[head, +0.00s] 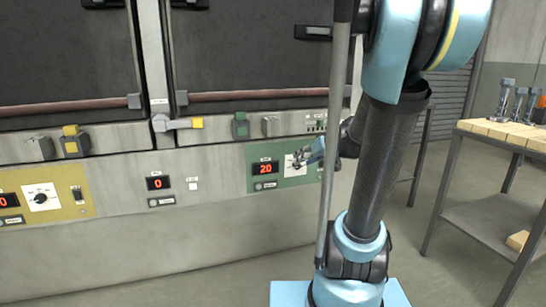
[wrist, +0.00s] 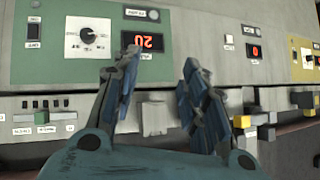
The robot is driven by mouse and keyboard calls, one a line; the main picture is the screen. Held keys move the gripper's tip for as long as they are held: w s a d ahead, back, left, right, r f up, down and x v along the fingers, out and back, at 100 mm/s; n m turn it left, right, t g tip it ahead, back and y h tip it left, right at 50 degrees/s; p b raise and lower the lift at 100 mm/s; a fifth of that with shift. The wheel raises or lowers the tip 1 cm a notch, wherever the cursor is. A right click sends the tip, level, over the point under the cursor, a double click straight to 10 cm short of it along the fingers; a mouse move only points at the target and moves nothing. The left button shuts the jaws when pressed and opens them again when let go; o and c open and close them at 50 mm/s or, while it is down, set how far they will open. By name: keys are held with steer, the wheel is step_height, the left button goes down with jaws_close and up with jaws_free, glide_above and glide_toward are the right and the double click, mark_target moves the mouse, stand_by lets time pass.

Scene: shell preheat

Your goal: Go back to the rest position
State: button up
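My gripper (head: 303,158) is in front of the green control panel (head: 256,179), close to its dial in the head view. In the wrist view my gripper (wrist: 160,64) has its two blue-grey fingers spread apart with nothing between them. The dial (wrist: 88,36) on its white plate lies to the left of the fingers, apart from them. The red display (head: 265,169) beside the dial reads 20. It shows upside down in the wrist view (wrist: 143,41). My arm hides part of the panel's right side in the head view.
Two dark oven doors (head: 250,45) with reddish handle bars stand above the panels. A middle display (head: 158,183) and a yellow panel's display (head: 8,200) read 0. Latches and switches (head: 184,123) stick out below the doors.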

steer(key=s+d+f+m+g+h, duration=0.1)
steer(key=s+f, duration=0.3)
steer(key=s, duration=0.4)
steer(key=s+d+f+m+g+h, duration=0.1)
steer(key=s+d+f+g+h, duration=0.2)
steer(key=s, duration=0.6)
steer(key=s+d+f+m+g+h, duration=0.2)
steer(key=s+f, duration=0.2)
steer(key=s, duration=0.4)
steer(key=shift+s+d+f+h, duration=0.3)
steer(key=shift+s+d+f, duration=0.05)
steer(key=shift+s, duration=0.05)
steer(key=shift+w+f, duration=0.2)
steer(key=shift+w, duration=0.2)
stand_by(1.0)
